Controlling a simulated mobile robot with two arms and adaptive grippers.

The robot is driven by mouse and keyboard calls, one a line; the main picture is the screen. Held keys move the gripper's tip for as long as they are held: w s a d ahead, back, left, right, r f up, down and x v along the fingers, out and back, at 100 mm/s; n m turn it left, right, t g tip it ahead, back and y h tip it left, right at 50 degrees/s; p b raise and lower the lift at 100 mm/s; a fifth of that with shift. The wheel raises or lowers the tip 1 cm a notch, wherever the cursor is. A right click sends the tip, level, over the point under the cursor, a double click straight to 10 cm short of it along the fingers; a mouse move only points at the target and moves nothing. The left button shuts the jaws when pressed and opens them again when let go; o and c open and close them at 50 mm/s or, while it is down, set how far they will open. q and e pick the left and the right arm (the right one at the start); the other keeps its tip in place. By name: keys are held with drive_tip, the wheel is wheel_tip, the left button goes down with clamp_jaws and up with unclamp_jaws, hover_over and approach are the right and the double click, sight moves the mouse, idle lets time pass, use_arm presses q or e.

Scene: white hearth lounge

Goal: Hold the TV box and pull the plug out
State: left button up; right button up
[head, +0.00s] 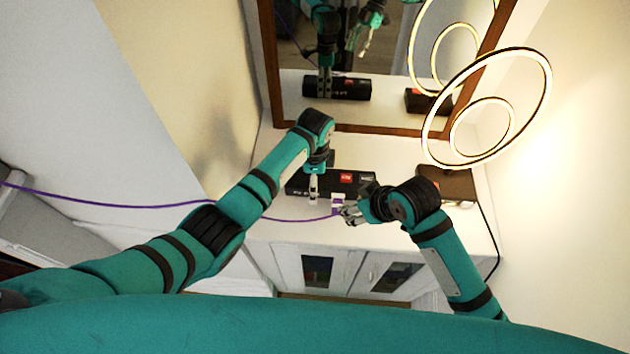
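The TV box (345,180), black with a red label, lies on the white cabinet top below the mirror. My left gripper (313,188) points down over its left part. One pale finger lies across the front face, and the mirror shows a finger at the back, so it looks shut on the box. A white plug (338,200) with purple on it is at the front of the box, with a purple cable (285,219) running left. My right gripper (347,214) is just right of the plug; its fingers look apart. Contact with the plug cannot be made out.
A brown box (447,185) stands at the right on the cabinet top (275,205), with a black cable (490,225) down its side. A glowing ring lamp (543,85) rises at the right. The framed mirror (385,90) stands behind. The cabinet's left top is mostly clear.

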sight(337, 211)
use_arm(q)
drive_tip(key=shift+f, duration=0.8)
drive_tip(key=shift+c, duration=0.2)
drive_tip(key=c, duration=1.6)
use_arm(e)
drive_tip(key=shift+o, duration=1.5)
drive_tip(key=shift+w, duration=0.1)
drive_tip(key=shift+w+a+m+g+h, duration=0.2)
drive_tip(key=shift+m+g+h, duration=0.1)
drive_tip(key=shift+m, duration=0.1)
drive_tip(key=w+a+r+m+g+h, duration=0.3)
drive_tip(key=a+m+g+h, duration=0.1)
drive_tip(key=m, duration=0.4)
drive_tip(key=f, duration=1.1)
drive_tip(key=shift+s+d+f, duration=0.25)
